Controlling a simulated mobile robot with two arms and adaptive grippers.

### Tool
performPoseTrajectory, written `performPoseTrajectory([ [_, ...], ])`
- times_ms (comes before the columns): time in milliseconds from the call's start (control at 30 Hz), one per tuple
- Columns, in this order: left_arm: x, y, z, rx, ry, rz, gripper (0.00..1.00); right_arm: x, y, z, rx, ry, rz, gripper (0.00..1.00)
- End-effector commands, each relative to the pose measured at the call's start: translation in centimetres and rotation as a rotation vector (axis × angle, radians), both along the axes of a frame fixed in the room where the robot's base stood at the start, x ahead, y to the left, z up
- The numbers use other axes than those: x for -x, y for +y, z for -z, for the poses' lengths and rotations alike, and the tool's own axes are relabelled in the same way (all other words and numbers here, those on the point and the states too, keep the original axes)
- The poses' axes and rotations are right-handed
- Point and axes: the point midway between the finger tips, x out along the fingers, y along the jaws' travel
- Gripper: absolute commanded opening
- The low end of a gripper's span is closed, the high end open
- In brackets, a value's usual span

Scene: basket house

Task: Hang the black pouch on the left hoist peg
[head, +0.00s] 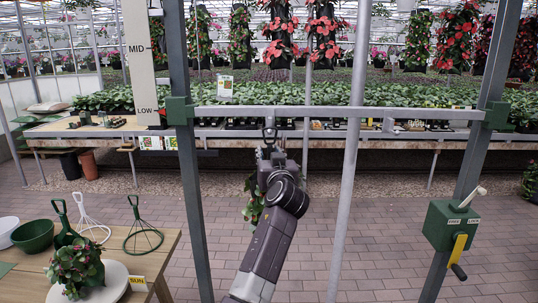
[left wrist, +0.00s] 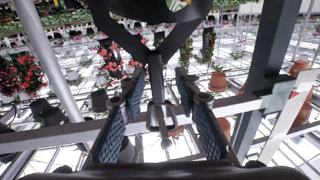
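The hoist crossbar (head: 330,113) spans two posts, with the left peg (head: 270,131) and the right peg (head: 388,123) on it. My left gripper (head: 270,152) is just below the left peg. In the left wrist view its two padded fingers (left wrist: 157,118) stand apart, open. The black pouch's forked hanger (left wrist: 155,62) runs between them with a gap to each pad. Its lower end in that view overlaps the peg area; I cannot tell if it is seated. The pouch's leaves (head: 251,206) show beside my arm in the head view; the arm hides most of it. My right gripper is not in view.
A wooden table (head: 165,247) at front left holds a potted plant (head: 76,264), bowls and wire hangers. A green winch box (head: 450,226) with a yellow handle is on the right post. A slanted grey pole (head: 347,180) stands right of my left arm. Brick floor is clear between.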

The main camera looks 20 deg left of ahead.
Motion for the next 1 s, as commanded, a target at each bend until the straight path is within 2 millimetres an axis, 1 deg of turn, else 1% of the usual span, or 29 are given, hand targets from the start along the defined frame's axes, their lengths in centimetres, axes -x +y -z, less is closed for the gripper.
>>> performPoseTrajectory([
  [167, 0.0, 0.0, 0.3, 0.002, 0.004, -0.001, 0.31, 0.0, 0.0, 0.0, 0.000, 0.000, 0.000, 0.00],
  [200, 0.0, 0.1, 1.0, 0.005, 0.017, -0.003, 0.31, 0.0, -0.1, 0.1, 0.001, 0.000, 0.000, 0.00],
  [367, 0.6, -0.3, 0.8, 0.005, 0.012, 0.000, 0.31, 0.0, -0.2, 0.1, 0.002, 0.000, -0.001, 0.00],
  [467, 1.6, -0.9, 0.7, 0.005, 0.009, 0.001, 0.31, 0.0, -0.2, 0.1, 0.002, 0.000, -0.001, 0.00],
  [700, 4.8, -2.3, 0.6, 0.005, 0.005, 0.000, 0.31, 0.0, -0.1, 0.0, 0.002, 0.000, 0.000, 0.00],
  [867, 6.3, -3.0, 0.4, 0.002, 0.005, 0.000, 0.31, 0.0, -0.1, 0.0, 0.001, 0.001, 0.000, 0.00],
  [933, 6.7, -3.1, 0.7, 0.003, 0.009, -0.001, 0.31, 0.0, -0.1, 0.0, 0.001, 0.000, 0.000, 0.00],
  [1000, 7.2, -2.8, 1.9, 0.010, 0.027, -0.003, 0.31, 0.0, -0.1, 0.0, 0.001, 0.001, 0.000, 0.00],
])
